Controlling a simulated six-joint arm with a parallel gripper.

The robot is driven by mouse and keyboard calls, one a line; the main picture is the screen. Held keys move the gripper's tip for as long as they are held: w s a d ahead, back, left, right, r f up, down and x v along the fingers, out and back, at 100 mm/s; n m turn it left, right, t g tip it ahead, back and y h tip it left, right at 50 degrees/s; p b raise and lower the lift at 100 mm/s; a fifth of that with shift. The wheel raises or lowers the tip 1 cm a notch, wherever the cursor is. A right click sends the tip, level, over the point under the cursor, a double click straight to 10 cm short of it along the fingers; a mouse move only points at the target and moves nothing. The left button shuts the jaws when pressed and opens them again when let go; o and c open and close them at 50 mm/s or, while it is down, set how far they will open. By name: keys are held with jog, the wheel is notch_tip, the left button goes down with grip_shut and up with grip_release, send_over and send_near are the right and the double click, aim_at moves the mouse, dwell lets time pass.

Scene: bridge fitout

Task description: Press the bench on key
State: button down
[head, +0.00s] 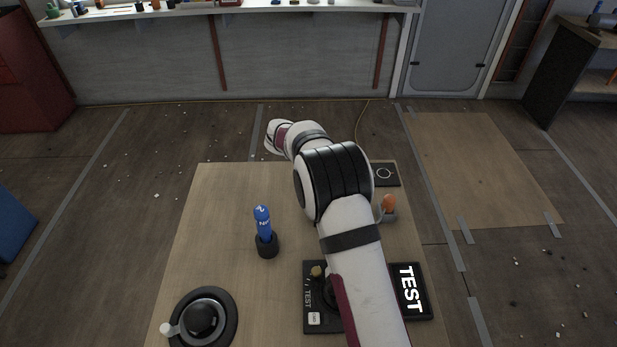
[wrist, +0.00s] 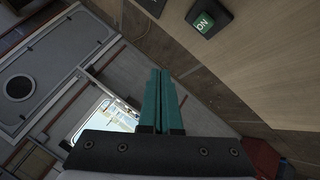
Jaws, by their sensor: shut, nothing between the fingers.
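In the wrist view a green key (wrist: 205,22) marked ON sits on a black base on the wooden bench top (wrist: 275,65), near its edge. My gripper (wrist: 161,72) is shut and empty, its two teal fingers side by side, apart from the key, which lies above and right of the fingertips in the picture. In the head view my arm hides the fingers, and I cannot make out the green key. A pale key (head: 314,319) with small lettering sits on a black TEST panel (head: 308,278) at the front, partly behind my arm.
On the bench stand a blue bottle-like item (head: 262,222) in a black holder, a round black knob (head: 203,318) with a white handle, an orange item (head: 389,203) in a grey holder, a black tile (head: 386,174) with a ring and a TEST sign (head: 409,290). The left back is clear.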

jog(key=shift+f, duration=4.4)
jog(key=shift+f, duration=0.1)
jog(key=shift+f, duration=0.3)
jog(key=shift+f, duration=0.5)
jog(key=shift+r, duration=0.9)
jog(key=shift+r, duration=0.1)
jog(key=shift+r, duration=2.45)
